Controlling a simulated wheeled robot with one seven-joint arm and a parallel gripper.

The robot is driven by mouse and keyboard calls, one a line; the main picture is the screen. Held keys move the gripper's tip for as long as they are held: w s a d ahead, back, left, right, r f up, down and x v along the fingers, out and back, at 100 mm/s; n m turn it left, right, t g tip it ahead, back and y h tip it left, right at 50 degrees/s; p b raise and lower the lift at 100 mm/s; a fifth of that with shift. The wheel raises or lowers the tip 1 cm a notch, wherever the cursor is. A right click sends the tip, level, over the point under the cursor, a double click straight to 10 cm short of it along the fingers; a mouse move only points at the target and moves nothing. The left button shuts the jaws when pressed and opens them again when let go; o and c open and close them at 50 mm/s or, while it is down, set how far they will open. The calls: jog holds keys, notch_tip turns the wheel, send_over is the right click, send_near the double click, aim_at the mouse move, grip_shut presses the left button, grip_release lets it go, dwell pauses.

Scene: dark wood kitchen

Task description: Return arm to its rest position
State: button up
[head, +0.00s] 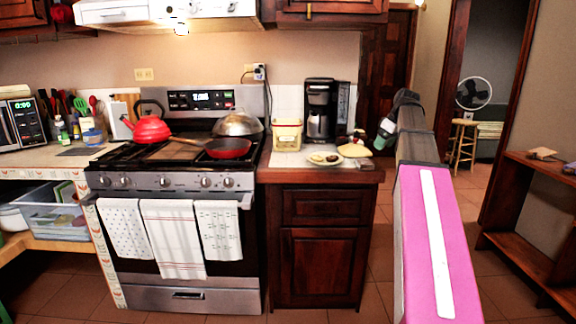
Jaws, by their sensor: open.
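My arm reaches up the right side of the head view, with a pink and grey link near me and a dark wrist at its far end. My gripper (384,134) appears as a small pale and greenish shape at the left of the wrist, tilted down to the left. It is open, small in the picture and partly hidden by the arm. I can make out nothing held in it. It shows just past the right end of the counter, and I cannot tell how far it is from the counter.
The stove (180,184) holds a red kettle (151,128), a red pan (228,148) and a domed lid (238,124). A coffee maker (320,110) and a plate (325,159) stand on the counter (320,175). A wooden shelf (535,245) is at right. A stool (463,145) stands beyond the doorway.

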jog(key=s+a+f+m+g+h, duration=0.15)
jog(key=s+a+f, duration=0.3)
jog(key=f, duration=0.75)
jog(key=s+a+f+m, duration=0.3)
jog(key=s+a+f, duration=0.15)
jog(key=f, duration=0.75)
jog(key=s+a+f+m+g+h, duration=0.15)
jog(key=s+a+f, duration=0.3)
jog(key=f, duration=0.75)
jog(key=s+a+f+m, duration=0.2)
jog(key=s+a+f, duration=0.1)
jog(key=s+f, duration=0.6)
jog(key=shift+a+f, duration=0.25)
jog(key=shift+f, duration=0.05)
